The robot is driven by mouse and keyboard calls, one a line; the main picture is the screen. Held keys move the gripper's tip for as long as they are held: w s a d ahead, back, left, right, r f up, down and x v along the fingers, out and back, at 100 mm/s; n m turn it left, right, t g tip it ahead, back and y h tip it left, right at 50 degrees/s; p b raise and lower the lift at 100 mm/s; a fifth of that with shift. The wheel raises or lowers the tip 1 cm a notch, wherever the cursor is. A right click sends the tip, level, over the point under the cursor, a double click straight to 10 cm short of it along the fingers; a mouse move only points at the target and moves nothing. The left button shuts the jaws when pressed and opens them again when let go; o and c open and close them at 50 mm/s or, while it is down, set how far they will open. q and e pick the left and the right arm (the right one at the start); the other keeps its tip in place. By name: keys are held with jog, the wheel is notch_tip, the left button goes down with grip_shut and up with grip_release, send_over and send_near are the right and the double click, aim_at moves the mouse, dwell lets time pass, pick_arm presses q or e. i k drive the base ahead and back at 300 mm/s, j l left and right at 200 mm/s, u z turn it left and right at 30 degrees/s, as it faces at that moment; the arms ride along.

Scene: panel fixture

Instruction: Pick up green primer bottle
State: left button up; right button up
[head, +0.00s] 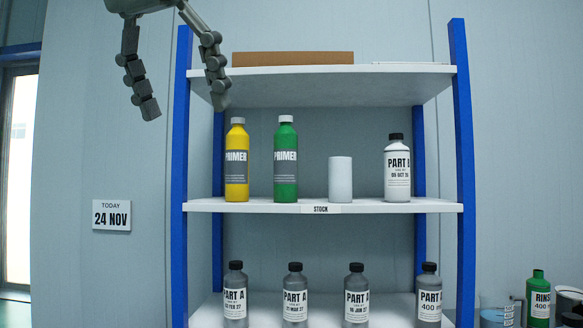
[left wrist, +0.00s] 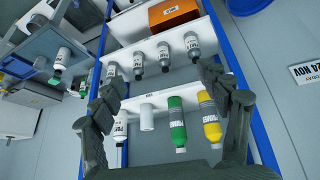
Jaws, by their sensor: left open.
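The green primer bottle (head: 286,162) stands upright on the middle shelf, just right of the yellow primer bottle (head: 237,162). In the left wrist view the green bottle (left wrist: 177,125) shows between my fingers, beside the yellow one (left wrist: 209,118). My left gripper (head: 184,112) is open and empty, up and to the left of both bottles in the head view, near the shelf's left post. It also shows in the left wrist view (left wrist: 165,100), fingers spread wide. My right gripper is in neither view.
The middle shelf (head: 250,207) also holds a plain white cylinder (head: 340,179) and a white Part B bottle (head: 397,168). Several grey Part A bottles (head: 295,293) stand below. A blue post (head: 180,170) and the top shelf (head: 340,72) bound the opening.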

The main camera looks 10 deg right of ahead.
aim_at(285, 140)
jog(key=i+l, duration=0.9)
jog(key=i, duration=0.15)
